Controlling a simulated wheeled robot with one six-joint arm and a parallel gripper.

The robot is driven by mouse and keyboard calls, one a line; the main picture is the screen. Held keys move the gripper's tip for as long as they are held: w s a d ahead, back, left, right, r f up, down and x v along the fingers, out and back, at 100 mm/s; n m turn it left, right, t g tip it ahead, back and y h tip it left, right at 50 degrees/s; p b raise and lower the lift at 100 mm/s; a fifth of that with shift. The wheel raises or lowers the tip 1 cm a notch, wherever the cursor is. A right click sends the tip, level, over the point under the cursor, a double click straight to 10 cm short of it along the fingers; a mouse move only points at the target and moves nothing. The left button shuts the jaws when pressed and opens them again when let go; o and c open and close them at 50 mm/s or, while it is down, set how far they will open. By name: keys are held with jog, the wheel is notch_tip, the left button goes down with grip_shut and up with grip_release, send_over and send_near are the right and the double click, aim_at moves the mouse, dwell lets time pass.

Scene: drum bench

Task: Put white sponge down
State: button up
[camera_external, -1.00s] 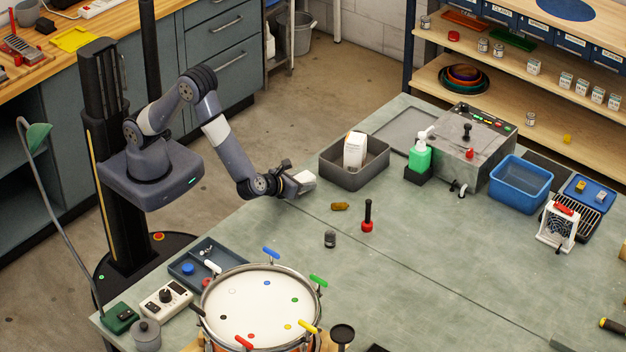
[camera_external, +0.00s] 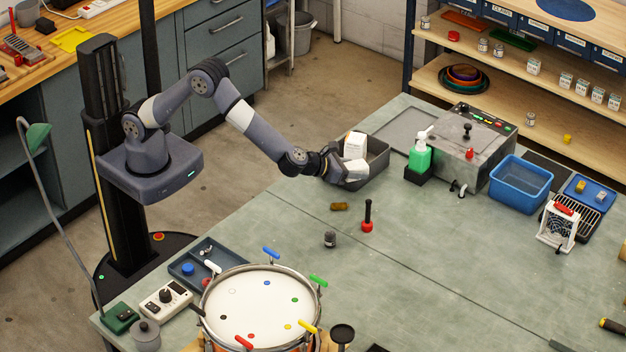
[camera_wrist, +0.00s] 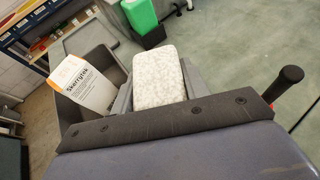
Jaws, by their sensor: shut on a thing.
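The white sponge (camera_external: 355,170) is a pale block held at the end of my gripper (camera_external: 341,166). In the wrist view the sponge (camera_wrist: 159,76) shows a speckled white face. My gripper is shut on it. Whether the sponge touches the bin cannot be told. A white printed carton (camera_external: 354,144) stands in the bin, and it also shows in the wrist view (camera_wrist: 84,85), left of the sponge.
A green bottle (camera_external: 420,158) stands right of the bin by a grey machine (camera_external: 468,145). A brown piece (camera_external: 339,206), a dark jar (camera_external: 330,240) and a red-based black handle (camera_external: 367,217) are nearer. The bench (camera_external: 430,250) right of these is mostly clear.

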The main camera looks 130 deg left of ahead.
jog(key=w+a+m+t+h+p, duration=0.25)
jog(key=w+a, duration=0.25)
jog(key=w, duration=0.3)
jog(key=b, duration=0.1)
send_over(386, 206)
jog(key=shift+m, duration=0.35)
notch_tip(386, 206, down, 5)
jog(key=shift+r, duration=0.15)
jog(key=shift+t, duration=0.25)
jog(key=shift+s+f, duration=0.1)
jog(key=shift+f, duration=2.2)
jog(key=shift+f, duration=0.2)
jog(key=o, duration=1)
jog(key=shift+c, duration=0.2)
jog(key=shift+r, duration=0.15)
jog(key=shift+r, duration=0.15)
jog(key=shift+s+d, duration=0.2)
jog(key=shift+d, duration=0.05)
jog(key=b+v, duration=0.3)
jog(key=v, duration=0.8)
jog(key=shift+s+d, duration=0.1)
jog(key=shift+d, duration=0.1)
